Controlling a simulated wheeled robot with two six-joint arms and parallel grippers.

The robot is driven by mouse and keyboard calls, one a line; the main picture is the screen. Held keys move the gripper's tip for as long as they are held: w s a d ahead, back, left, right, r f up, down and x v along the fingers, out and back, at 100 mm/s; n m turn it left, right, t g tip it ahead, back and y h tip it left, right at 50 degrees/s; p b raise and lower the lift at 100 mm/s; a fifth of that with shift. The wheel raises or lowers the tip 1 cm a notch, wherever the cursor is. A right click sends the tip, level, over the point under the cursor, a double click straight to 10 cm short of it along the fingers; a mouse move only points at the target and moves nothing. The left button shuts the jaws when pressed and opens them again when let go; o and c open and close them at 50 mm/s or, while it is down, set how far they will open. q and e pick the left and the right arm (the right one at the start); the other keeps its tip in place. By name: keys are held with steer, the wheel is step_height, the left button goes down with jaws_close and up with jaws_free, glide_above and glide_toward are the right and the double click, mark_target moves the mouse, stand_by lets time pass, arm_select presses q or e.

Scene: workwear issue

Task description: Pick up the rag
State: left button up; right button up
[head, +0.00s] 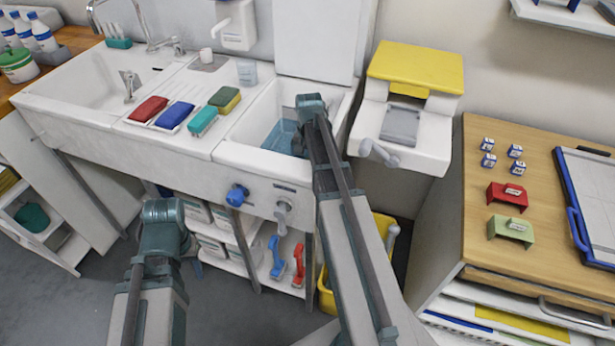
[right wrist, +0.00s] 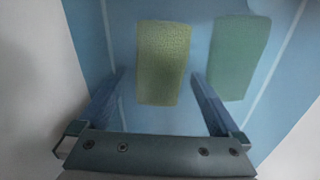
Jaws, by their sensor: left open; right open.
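My right gripper (right wrist: 158,78) is open in the right wrist view. Its fingers stand on either side of a flat yellow-green pad (right wrist: 162,60), which may be a rag or sponge; contact cannot be told. A darker green pad (right wrist: 238,55) lies to its right. Both are on a blue surface (right wrist: 190,30). In the head view my right arm reaches into the right basin (head: 248,128), hiding the pads. A folded red cloth (head: 148,108) and a blue cloth (head: 174,115) lie on the drainboard. My left gripper (head: 168,225) is low before the sink unit, its fingers mostly hidden.
A teal sponge or brush (head: 202,120) and a green-yellow sponge (head: 225,99) lie left of the right basin. A yellow-lidded white unit (head: 415,65) stands to its right. Grey floor is clear at lower left.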

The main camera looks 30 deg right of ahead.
steer(key=shift+c, duration=0.2)
steer(key=c, duration=1.3)
steer(key=shift+r, duration=0.15)
step_height(320, 180, up, 10)
steer(key=p, duration=1)
